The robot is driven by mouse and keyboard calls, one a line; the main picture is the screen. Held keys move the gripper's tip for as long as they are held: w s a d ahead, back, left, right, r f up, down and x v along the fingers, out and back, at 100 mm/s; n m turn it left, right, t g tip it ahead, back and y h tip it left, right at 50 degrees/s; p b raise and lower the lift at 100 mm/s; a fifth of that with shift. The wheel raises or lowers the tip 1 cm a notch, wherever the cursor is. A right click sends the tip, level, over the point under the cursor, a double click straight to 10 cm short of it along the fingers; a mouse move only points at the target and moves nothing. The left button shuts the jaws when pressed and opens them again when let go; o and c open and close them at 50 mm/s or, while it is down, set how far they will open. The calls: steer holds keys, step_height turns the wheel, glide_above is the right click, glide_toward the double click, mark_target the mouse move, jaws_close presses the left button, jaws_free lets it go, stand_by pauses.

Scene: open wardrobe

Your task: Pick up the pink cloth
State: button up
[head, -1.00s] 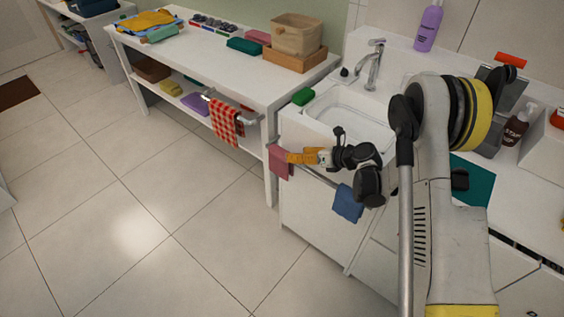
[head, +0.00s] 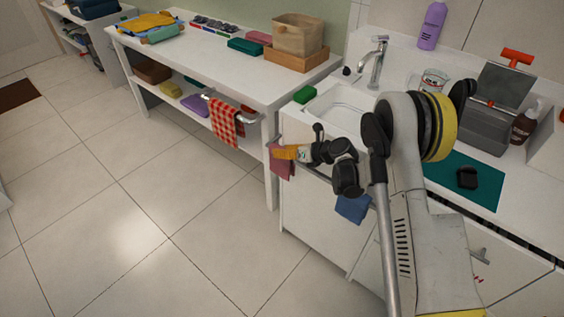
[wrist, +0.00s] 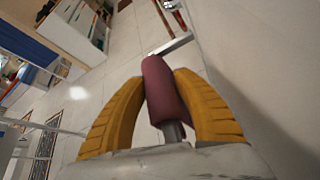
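The pink cloth (head: 281,168) hangs over the rail (head: 318,175) on the front of the white sink cabinet, at its left end. In the wrist view the cloth (wrist: 163,88) lies between the two yellow fingers. My gripper (head: 284,152) is at the upper part of the cloth. In the wrist view my gripper (wrist: 160,85) has its fingers spread around the cloth, one on each side, very close to it. Firm contact on both sides cannot be made out. The cloth is still on the rail.
A blue cloth (head: 352,208) hangs farther right on the same rail, below my arm. A red checked cloth (head: 226,122) hangs on the table's rail (head: 233,108) to the left. The sink (head: 340,105) is above. The floor in front is clear.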

steer(key=c, duration=0.5)
steer(key=shift+r, duration=0.15)
